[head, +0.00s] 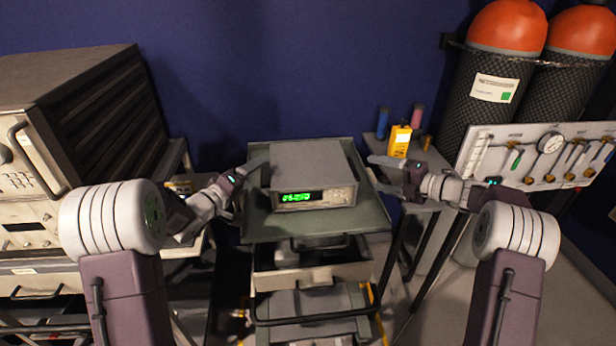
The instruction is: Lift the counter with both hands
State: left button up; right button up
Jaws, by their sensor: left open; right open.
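The counter (312,176) is a grey box with a lit green display on its front. It sits upright on the top shelf of a cart (300,228). My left gripper (256,170) is open at the counter's left side, with its fingers close to that side; I cannot tell whether they touch. My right gripper (382,168) is open to the right of the counter, with a gap between its fingers and the counter's right side. Nothing is held in either gripper.
A rack of instruments (60,140) stands at the left. At the right, a small table holds a yellow meter (399,141) and small bottles, close behind my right gripper. The space above the counter is clear.

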aim_at(268, 168)
pick_arm(q)
jog(key=shift+d, duration=0.15)
jog(key=shift+w+d, duration=0.15)
jog(key=shift+w, duration=0.25)
pick_arm(e)
jog(key=shift+w+a+f, duration=0.1)
jog(key=shift+w+a, duration=0.1)
jog(key=shift+a, duration=0.05)
pick_arm(q)
jog(key=x, duration=0.8)
jog(key=shift+w+f, duration=0.1)
pick_arm(e)
jog(key=x, duration=0.8)
jog(key=shift+w+a, duration=0.1)
pick_arm(q)
grip_shut()
pick_arm(e)
grip_shut()
pick_arm(q)
jog(key=shift+w+d+r, duration=0.1)
jog(key=shift+r, duration=0.4)
pick_arm(e)
jog(key=shift+r, duration=0.4)
